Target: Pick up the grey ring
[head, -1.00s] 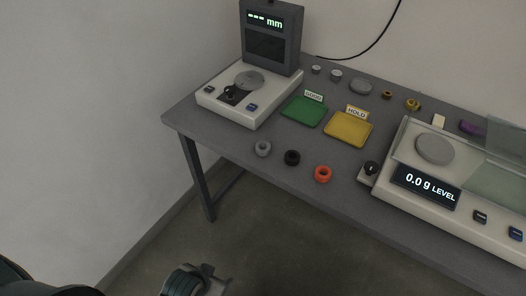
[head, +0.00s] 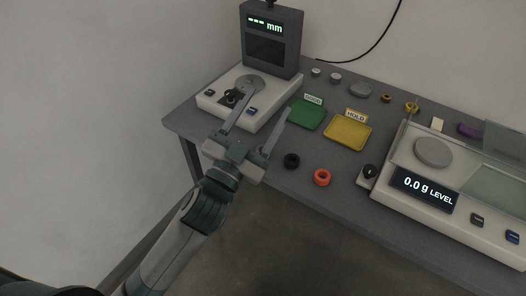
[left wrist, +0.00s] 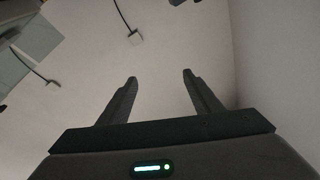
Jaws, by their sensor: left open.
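The grey ring does not show in the head view now. My left gripper covers the place near the table's front edge where it lay earlier. My left gripper (head: 267,100) is open, with its two fingers spread and nothing visible between them. In the head view it overlaps the front left part of the table, and its height above the top is hard to tell. In the left wrist view the gripper (left wrist: 160,77) points at bare wall, with no ring in sight. My right gripper is not in view.
A black ring (head: 291,161) and an orange ring (head: 322,177) lie right of my gripper on the grey table (head: 335,158). Behind are a green tray (head: 306,117), a yellow tray (head: 347,131) and a mm gauge (head: 271,52). A scale (head: 425,188) stands at right.

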